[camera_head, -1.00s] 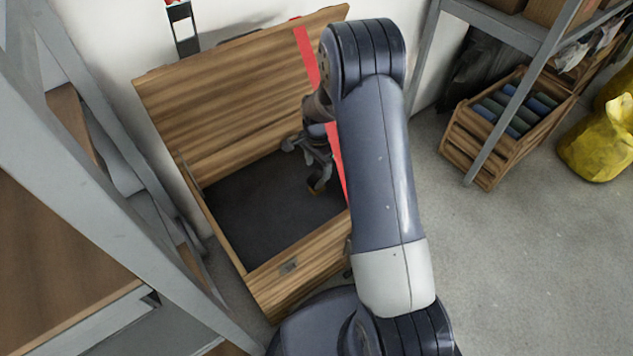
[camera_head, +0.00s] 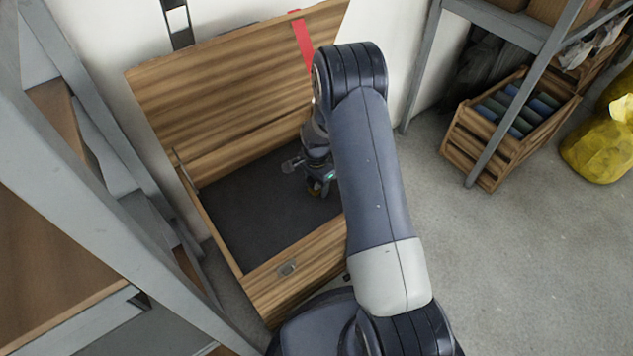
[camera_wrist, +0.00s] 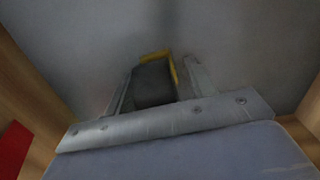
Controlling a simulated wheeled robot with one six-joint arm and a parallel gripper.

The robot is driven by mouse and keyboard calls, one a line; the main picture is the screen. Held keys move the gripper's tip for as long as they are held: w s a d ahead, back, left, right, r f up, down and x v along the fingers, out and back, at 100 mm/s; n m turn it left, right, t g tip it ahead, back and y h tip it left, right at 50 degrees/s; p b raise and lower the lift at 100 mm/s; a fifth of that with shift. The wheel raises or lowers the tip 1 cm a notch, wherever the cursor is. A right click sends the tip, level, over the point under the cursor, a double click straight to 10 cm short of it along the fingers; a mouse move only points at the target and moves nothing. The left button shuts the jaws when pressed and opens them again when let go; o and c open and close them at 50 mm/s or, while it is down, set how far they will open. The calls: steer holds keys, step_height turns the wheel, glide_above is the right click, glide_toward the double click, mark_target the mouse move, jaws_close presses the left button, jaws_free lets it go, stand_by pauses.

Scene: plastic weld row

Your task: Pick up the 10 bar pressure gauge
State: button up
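My gripper (camera_head: 320,190) is down inside the open wooden chest (camera_head: 262,282), near its right side. In the wrist view my gripper (camera_wrist: 160,75) is open, with one finger on each side of a dark, blocky thing with a yellow edge (camera_wrist: 153,84). This may be the pressure gauge; its face and any marking are not readable. A narrow gap shows between it and the right finger; contact on the left side is unclear. In the head view only a small yellow patch shows at the fingertips.
The chest's raised lid (camera_head: 220,90) stands behind, with a red strip (camera_head: 303,45) at its right. Grey shelving (camera_head: 75,120) is close on the left. A slatted crate (camera_head: 480,150) and a yellow bag (camera_head: 597,145) are at right. The chest floor (camera_head: 250,215) looks mostly bare.

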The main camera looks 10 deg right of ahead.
steer(key=c, duration=1.1)
steer(key=shift+o, duration=0.2)
steer(key=shift+r, duration=0.1)
